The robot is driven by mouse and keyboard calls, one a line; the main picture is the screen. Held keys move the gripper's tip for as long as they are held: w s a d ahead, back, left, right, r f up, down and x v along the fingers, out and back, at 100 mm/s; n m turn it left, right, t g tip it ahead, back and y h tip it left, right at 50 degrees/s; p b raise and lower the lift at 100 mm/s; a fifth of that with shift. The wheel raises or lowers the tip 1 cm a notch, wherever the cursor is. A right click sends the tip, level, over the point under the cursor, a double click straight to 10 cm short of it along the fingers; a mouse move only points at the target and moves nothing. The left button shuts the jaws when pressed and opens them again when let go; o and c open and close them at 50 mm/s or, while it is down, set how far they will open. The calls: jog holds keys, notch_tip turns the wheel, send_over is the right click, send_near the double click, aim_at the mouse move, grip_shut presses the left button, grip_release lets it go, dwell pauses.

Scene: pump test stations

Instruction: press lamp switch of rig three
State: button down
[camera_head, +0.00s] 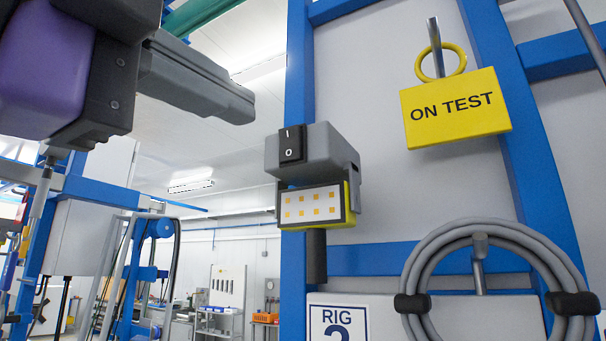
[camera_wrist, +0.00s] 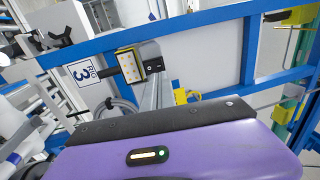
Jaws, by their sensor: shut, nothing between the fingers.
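My gripper (camera_head: 242,110) has a purple and black body and dark grey fingers. The fingers are shut and empty. In the head view their tips are up and left of the switch, apart from it. My gripper also shows in the wrist view (camera_wrist: 158,80).
A rig sign (camera_head: 338,320) sits below the lamp; its 3 reads in the wrist view (camera_wrist: 82,74). A yellow ON TEST tag (camera_head: 456,108) hangs on a hook to the right. A coiled grey hose (camera_head: 420,262) hangs below it. Blue frame bars surround the panel.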

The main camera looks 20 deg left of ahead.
aim_at(288, 132)
jog(key=w, duration=0.2)
jog(key=w+p, duration=0.1)
jog(key=w, duration=0.1)
jog(key=w+p, duration=0.1)
jog(key=w, duration=0.1)
jog(key=shift+d+r, duration=0.4)
